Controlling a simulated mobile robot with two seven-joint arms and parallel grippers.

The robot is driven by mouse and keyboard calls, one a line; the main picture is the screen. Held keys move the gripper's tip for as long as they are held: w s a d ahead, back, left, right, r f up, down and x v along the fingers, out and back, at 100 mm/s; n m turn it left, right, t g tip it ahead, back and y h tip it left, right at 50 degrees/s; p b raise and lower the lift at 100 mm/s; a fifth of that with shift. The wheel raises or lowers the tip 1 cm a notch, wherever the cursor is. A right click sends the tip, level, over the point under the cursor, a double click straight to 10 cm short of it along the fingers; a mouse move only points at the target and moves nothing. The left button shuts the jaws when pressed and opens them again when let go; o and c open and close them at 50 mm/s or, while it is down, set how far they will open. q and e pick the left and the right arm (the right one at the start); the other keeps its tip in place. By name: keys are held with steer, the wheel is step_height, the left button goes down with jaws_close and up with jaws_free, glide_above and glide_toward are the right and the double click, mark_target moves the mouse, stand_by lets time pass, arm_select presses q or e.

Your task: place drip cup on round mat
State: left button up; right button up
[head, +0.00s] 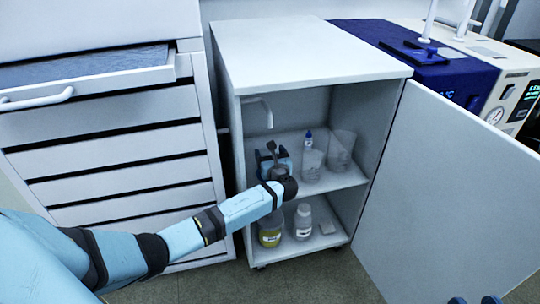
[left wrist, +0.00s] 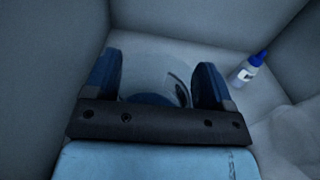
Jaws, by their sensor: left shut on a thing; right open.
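My left gripper (head: 272,160) reaches into the open cabinet at the left end of its middle shelf. In the left wrist view its two blue fingers (left wrist: 158,60) are shut on a clear, see-through cup (left wrist: 150,73), which looks like the drip cup. A dark blue rounded shape (left wrist: 150,99) shows at the cup's near side; I cannot tell whether it is the round mat or part of the cup. In the head view the wrist and fingers mostly hide the cup. My right gripper (head: 475,300) shows only at the bottom right edge, with its fingertips apart and empty.
A blue-capped bottle (head: 308,143) and clear beakers (head: 341,150) stand right of my left gripper on the shelf (head: 325,184). A yellow-filled jar (head: 270,228) and white bottle (head: 303,222) stand below. The cabinet door (head: 450,190) is open at right; a drawer (head: 90,78) juts out left.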

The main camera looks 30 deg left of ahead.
arm_select(q)
steer(key=shift+f, duration=0.15)
steer(key=o, duration=1.2)
steer(key=shift+s+d+r, duration=0.1)
steer(key=shift+d+r, duration=0.05)
steer(key=shift+r, duration=0.05)
steer(key=p+v, duration=0.2)
steer(key=shift+s+d+r, duration=0.15)
steer(key=shift+s+d, duration=0.05)
steer(key=shift+d, duration=0.05)
steer(key=p+v, duration=0.3)
steer(key=v, duration=0.5)
steer(key=shift+s+d, duration=0.35)
steer(key=shift+s, duration=0.05)
arm_select(e)
steer(key=shift+s+a+r+m+g, duration=0.15)
steer(key=shift+s+a+r+m, duration=0.2)
steer(key=shift+s+m, duration=0.3)
steer(key=shift+s+a+r+m+g, duration=0.15)
steer(key=shift+s+a+r+m, duration=0.25)
steer(key=shift+m, duration=0.45)
steer(key=shift+d, duration=0.15)
